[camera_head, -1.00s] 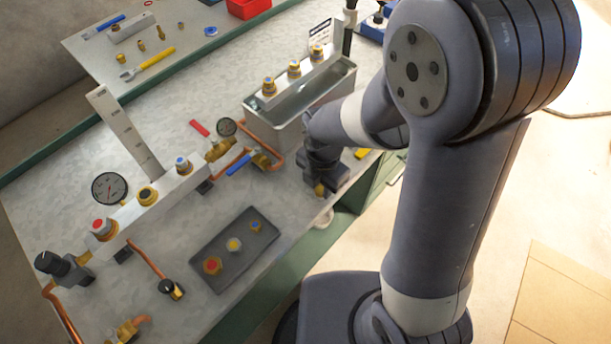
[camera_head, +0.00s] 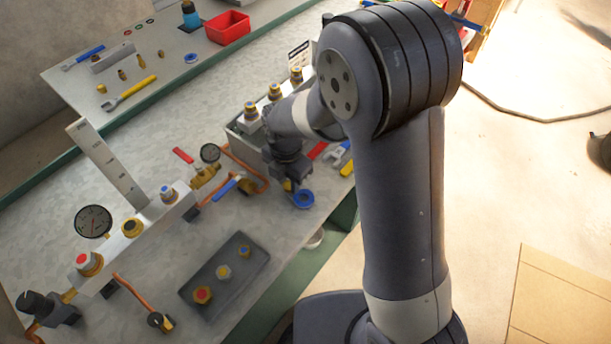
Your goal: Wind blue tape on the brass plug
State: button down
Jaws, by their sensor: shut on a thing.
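My gripper (camera_head: 289,182) points down over the front part of the bench, to the right of the copper pipe. It is shut on a small brass piece (camera_head: 288,186), which seems to be the brass plug; the jaws hide most of it. A roll of blue tape (camera_head: 303,199) lies flat near the bench's front edge, just right of and below the gripper. I cannot tell whether the plug touches the roll.
A dark tray (camera_head: 196,298) holds three brass fittings with red, pale and blue tops. A manifold block (camera_head: 150,217) with a gauge stands left. A red bin (camera_head: 228,27) is at the back.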

jog(key=s, duration=0.4)
jog(key=shift+s+a+b, duration=0.15)
jog(key=shift+s+b, duration=0.1)
jog(key=shift+b, duration=0.05)
jog(key=shift+s+d, duration=0.95)
notch_tip(320, 180, up, 6)
jog(key=p, duration=0.4)
jog(key=shift+s+d, duration=0.15)
jog(key=shift+d, duration=0.15)
